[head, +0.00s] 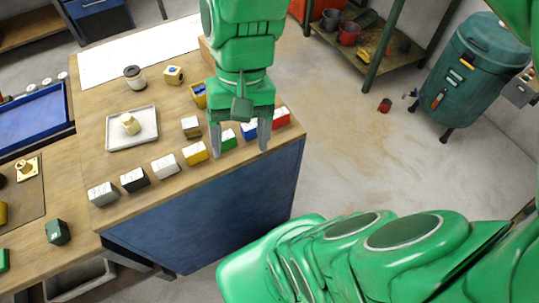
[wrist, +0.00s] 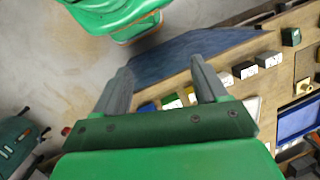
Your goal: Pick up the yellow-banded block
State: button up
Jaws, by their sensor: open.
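The yellow-banded block (head: 195,153), with a white top and yellow sides, sits in a row of blocks along the front edge of the wooden workbench (head: 120,220). My gripper (head: 240,148) is open and points down, its fingers to the right of that block in the head view. The fingers overlap the green block (head: 228,139) and the blue block (head: 249,130) there; the height between cannot be told. In the wrist view my gripper (wrist: 160,68) is open with nothing between its fingertips.
Behind are a brown-banded block (head: 191,127) and a tray (head: 112,143). Open floor (head: 345,135) lies right of the bench.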

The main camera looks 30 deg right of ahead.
jog(key=w+a+m+t+y, duration=0.1)
jog(key=w+a+m+y, duration=0.1)
jog(key=w+m+y, duration=0.5)
jog(key=w+a+m+t+y, duration=0.15)
jog(key=w+m, duration=0.35)
jog(key=w, duration=0.6)
jog(key=w+d+m+t+y, duration=0.35)
jog(key=w+m, duration=0.25)
jog(key=w, duration=0.2)
jog(key=g, duration=0.1)
send_near(185, 126)
jog(key=shift+w+a+f+h, duration=0.25)
jog(key=shift+w+a, duration=0.15)
jog(key=shift+a, duration=0.15)
jog(key=shift+w+a+f+h, duration=0.15)
jog(key=shift+w+a+f, duration=0.15)
jog(key=shift+a, duration=0.3)
jog(key=shift+w+a+f, duration=0.1)
jog(key=shift+f, duration=0.15)
jog(key=shift+x, duration=3.75)
grip_shut()
